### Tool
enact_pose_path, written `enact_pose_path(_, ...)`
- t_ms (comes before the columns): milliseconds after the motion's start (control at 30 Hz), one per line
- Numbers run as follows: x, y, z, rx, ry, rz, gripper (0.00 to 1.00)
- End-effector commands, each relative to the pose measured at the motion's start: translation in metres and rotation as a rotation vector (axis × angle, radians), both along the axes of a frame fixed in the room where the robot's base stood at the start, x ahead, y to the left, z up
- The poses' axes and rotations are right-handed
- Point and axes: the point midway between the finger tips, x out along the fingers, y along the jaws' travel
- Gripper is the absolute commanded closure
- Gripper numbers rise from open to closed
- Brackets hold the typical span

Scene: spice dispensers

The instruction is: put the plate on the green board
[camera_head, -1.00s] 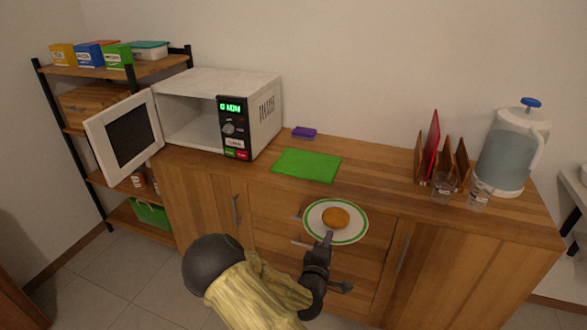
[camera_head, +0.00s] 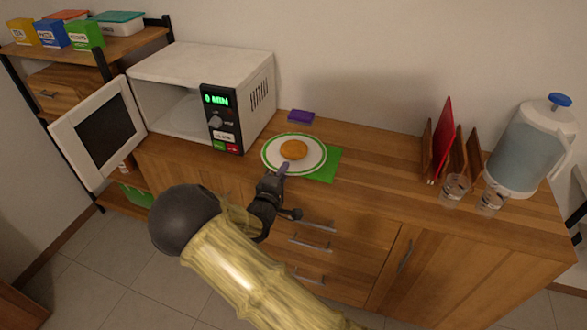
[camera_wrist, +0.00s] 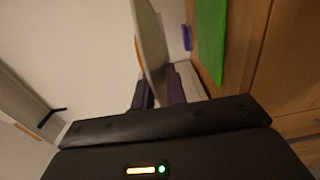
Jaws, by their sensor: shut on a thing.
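The white plate (camera_head: 314,153) with a green ring carries a round orange-brown food piece (camera_head: 293,150). My gripper (camera_head: 282,169) is shut on the plate's near rim. The wrist view shows the plate (camera_wrist: 152,45) edge-on between the fingers (camera_wrist: 157,92). The green board (camera_head: 328,171) lies flat on the wooden counter, and the plate overlaps it in the head view, covering its left and middle. In the wrist view a gap shows between the plate and the board (camera_wrist: 210,40), so the plate is held above it.
An open microwave (camera_head: 200,70) stands left of the board, its door (camera_head: 103,130) swung out. A purple sponge-like block (camera_head: 301,117) lies behind the plate. A rack with a red board (camera_head: 443,140), glasses (camera_head: 454,190) and a water jug (camera_head: 530,145) stand right. Counter between is free.

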Motion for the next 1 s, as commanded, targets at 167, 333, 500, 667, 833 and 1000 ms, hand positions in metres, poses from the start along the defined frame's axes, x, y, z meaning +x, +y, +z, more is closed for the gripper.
enact_pose_path(167, 0.000, 0.003, 0.003, -0.001, -0.002, 0.001, 1.00)
enact_pose_path(333, 0.001, 0.002, 0.003, -0.001, -0.002, -0.001, 1.00)
enact_pose_path(500, 0.001, 0.000, -0.007, -0.003, -0.001, -0.003, 1.00)
enact_pose_path(667, 0.002, -0.001, -0.035, -0.004, -0.001, -0.005, 1.00)
enact_pose_path(833, 0.001, -0.001, -0.057, -0.002, -0.002, -0.004, 1.00)
enact_pose_path(1000, 0.001, -0.001, -0.060, 0.000, -0.003, -0.004, 1.00)
